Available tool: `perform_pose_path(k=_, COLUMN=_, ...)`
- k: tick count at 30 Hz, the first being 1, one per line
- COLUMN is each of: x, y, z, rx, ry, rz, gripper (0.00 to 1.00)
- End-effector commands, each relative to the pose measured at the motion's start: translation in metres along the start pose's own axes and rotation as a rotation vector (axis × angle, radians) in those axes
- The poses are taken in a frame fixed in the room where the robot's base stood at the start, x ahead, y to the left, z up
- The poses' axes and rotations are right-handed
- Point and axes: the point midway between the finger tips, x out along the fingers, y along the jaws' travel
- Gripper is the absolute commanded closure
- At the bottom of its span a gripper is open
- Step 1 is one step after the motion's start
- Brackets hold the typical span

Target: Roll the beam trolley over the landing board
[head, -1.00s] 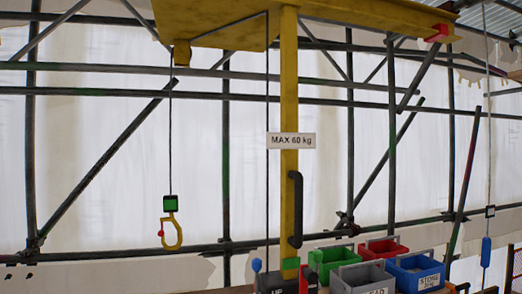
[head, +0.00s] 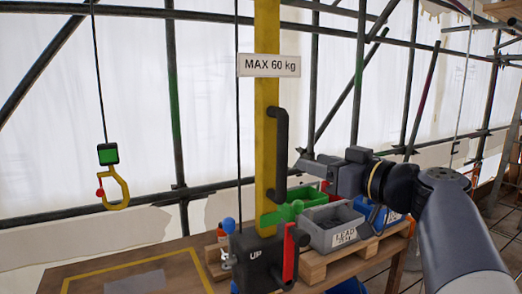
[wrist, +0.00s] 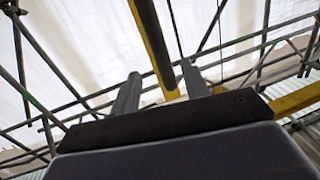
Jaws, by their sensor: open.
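A yellow post (head: 266,120) with a "MAX 60 kg" sign (head: 270,65) carries a long black upright handle (head: 280,150). My gripper (head: 308,165) is open, just right of the handle in the head view and apart from it as far as I can tell. In the wrist view my gripper (wrist: 160,88) shows two spread fingers, with the dark handle (wrist: 150,35) beyond the gap. The yellow hook (head: 116,187) hangs on a cable at left, below a green block. A wooden board (head: 165,265) with a yellow outline lies lower left. The trolley and overhead beam are outside the head view.
A dark "UP" control box (head: 262,262) with blue, green and red levers stands at the post's foot. Scaffold tubes and white sheeting stand behind.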

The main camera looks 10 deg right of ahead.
Motion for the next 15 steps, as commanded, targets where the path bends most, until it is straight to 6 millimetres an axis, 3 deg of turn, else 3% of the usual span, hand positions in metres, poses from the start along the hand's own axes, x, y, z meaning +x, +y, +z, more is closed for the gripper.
perform_pose_path(k=7, x=0.016, y=0.001, z=-0.008, rx=-0.014, ry=0.015, rz=-0.003, gripper=0.56)
perform_pose_path(k=15, x=0.062, y=0.000, z=-0.009, rx=-0.011, ry=0.012, rz=-0.004, gripper=0.56)
